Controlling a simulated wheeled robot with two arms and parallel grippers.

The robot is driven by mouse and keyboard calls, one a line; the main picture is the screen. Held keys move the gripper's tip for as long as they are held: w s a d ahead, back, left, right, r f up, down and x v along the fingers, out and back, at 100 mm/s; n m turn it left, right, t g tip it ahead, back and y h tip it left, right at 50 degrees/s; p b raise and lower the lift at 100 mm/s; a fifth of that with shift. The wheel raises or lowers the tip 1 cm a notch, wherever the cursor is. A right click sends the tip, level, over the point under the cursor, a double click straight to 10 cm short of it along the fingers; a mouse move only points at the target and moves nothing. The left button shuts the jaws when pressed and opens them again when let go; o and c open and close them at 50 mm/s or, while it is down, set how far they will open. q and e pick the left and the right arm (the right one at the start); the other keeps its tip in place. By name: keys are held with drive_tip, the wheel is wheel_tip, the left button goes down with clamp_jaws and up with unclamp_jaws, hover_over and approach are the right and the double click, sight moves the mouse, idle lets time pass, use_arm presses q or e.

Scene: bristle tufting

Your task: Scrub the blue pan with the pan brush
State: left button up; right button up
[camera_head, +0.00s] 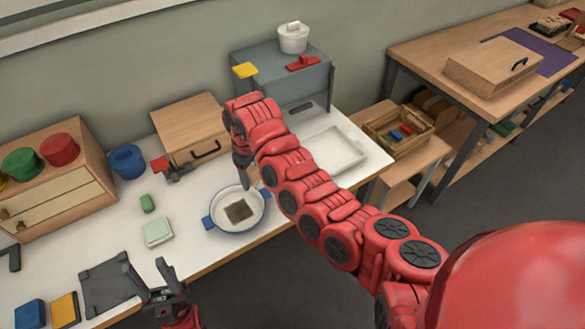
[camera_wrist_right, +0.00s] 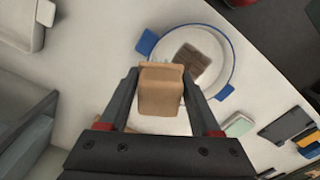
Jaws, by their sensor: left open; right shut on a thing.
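The blue pan (camera_head: 236,231) sits on the white worktop, with blue side handles, a pale inside and a dark brown patch (camera_head: 239,211) on its floor. It also shows in the right wrist view (camera_wrist_right: 218,62). My right gripper (camera_head: 244,183) is at the pan's far side and is shut on a tan wooden block-like piece (camera_wrist_right: 161,92), which looks like the pan brush. Bristles and any contact with the pan cannot be made out. In the head view the brush is mostly hidden by my gripper. My left gripper (camera_head: 152,278) is open and empty at the front left.
A pale green sponge-like block (camera_head: 158,231) and a small green piece (camera_head: 147,203) lie left of the pan. A dark tray (camera_head: 107,285) lies at the front left. A blue cup (camera_head: 127,161), wooden box (camera_head: 191,128) and white tray (camera_head: 335,150) stand behind.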

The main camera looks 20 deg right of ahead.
drive_tip(key=s+a, duration=0.2)
drive_tip(key=a, duration=0.2)
hover_over(244, 209)
drive_tip(key=shift+n, duration=0.3)
drive_tip(key=shift+f, duration=3.75)
